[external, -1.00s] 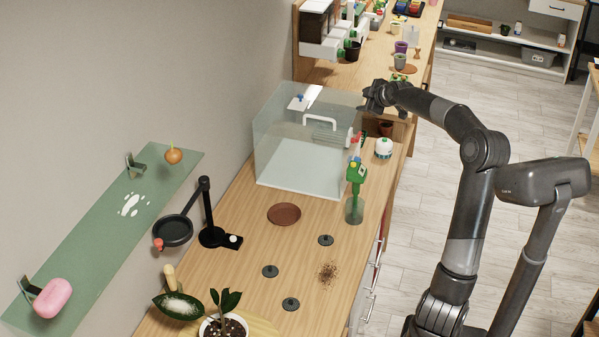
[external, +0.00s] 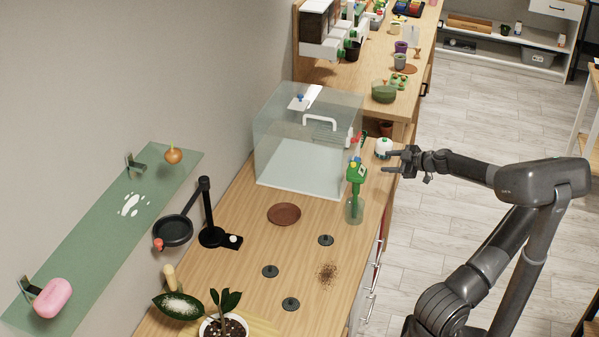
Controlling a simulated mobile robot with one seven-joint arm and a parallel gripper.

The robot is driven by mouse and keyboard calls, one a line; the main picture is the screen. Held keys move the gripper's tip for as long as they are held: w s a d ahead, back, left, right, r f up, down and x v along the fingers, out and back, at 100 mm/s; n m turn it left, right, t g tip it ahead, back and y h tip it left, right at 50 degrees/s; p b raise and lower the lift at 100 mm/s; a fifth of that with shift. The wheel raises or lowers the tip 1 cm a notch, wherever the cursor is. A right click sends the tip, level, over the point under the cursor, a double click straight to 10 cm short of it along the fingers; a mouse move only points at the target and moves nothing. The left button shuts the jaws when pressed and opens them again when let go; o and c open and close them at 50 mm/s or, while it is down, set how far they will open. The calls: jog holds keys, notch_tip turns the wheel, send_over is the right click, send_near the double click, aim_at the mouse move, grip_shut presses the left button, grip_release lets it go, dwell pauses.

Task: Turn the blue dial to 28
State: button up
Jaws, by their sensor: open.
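Small blue parts show at the right wall of the glass tank, one low down (external: 356,158) beside the green spray bottle (external: 355,190), and another on the white strip on the tank's lid (external: 299,97). I cannot tell which is the blue dial, and no number is readable. My gripper (external: 387,161) is open and empty, its fingers apart and pointing left. In the picture it is just below and right of a white round device with a dark top (external: 383,147), and right of the bottle and tank. I cannot tell whether it touches anything.
The glass tank (external: 290,150) stands against the wall. A brown saucer (external: 284,214), dark discs (external: 325,240) and spilled soil (external: 327,273) lie on the wooden counter. A green bowl (external: 384,93) and pots stand further back.

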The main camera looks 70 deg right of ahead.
jog(key=shift+s+f, duration=0.1)
jog(key=shift+f, duration=0.05)
jog(key=x, duration=1)
jog(key=shift+w, duration=0.3)
jog(key=shift+c, duration=0.6)
jog(key=c, duration=0.9)
jog(key=shift+o, duration=0.2)
